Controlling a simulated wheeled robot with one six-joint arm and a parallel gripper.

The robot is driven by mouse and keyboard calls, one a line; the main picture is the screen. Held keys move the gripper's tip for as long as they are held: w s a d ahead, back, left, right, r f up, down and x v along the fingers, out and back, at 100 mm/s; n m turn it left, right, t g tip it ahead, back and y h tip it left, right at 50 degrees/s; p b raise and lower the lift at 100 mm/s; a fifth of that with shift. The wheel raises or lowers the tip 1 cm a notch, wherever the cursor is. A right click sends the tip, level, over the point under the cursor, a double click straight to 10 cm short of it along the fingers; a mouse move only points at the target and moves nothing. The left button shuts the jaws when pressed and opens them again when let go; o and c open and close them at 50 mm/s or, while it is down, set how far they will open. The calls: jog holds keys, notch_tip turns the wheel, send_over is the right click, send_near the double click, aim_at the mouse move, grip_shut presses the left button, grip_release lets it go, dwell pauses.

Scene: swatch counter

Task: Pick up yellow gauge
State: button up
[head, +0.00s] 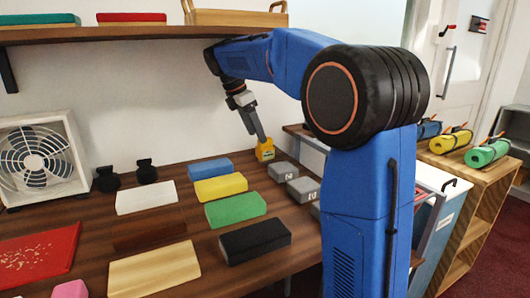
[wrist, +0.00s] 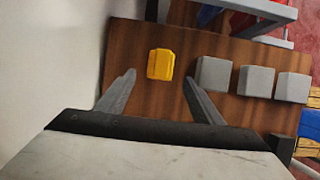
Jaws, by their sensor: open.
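The yellow gauge (head: 265,150) is a small yellow block near the back right of the counter. In the wrist view the gauge (wrist: 161,64) stands beyond my fingertips, roughly between the lines of the two fingers. My gripper (head: 264,138) is just above or beside the gauge in the head view. In the wrist view my gripper (wrist: 158,75) is open with its fingers spread wide and nothing held between them. Whether a finger touches the gauge cannot be told from the head view.
Several grey blocks (head: 283,172) stand in a row beside the gauge. Blue (head: 210,168), yellow (head: 221,187), green (head: 235,209) and black (head: 254,240) swatch blocks lie on the counter (head: 75,222). A shelf (head: 130,33) hangs above, and the white wall is close behind.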

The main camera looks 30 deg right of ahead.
aim_at(265, 150)
jog(key=shift+d, duration=0.95)
jog(key=shift+x, duration=2.55)
jog(key=c, duration=1.2)
jog(key=shift+r, duration=0.1)
